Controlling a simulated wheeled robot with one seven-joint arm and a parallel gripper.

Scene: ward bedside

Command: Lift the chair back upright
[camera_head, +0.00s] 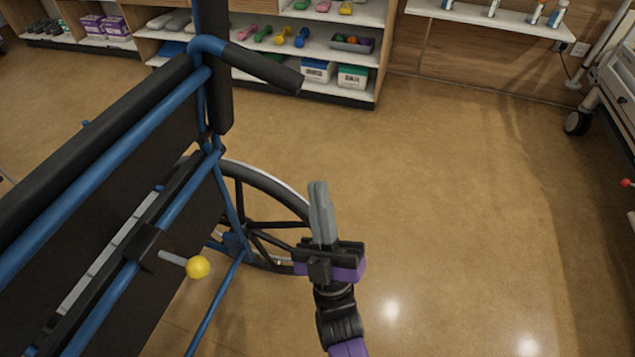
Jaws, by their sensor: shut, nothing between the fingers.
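A wheelchair with a blue tube frame (105,175) and dark panels fills the left of the head view, cut off by the left and bottom edges. A black grip (262,68) juts out to the right from its upper blue tube. A short lever with a yellow knob (198,267) sticks out from a black bracket on the frame. One spoked wheel (268,185) shows behind the frame, partly hidden. My gripper (318,186) is shut and empty, fingers pointing up the picture. It is to the right of the yellow knob, overlapping the wheel's edge in the picture; I see no grasp on the chair.
Open shelves (310,45) with dumbbells and boxes line the back wall. A wall shelf (490,14) holds bottles. A wheeled bed (612,80) with a caster stands at the right edge. The brown floor (470,210) between is clear.

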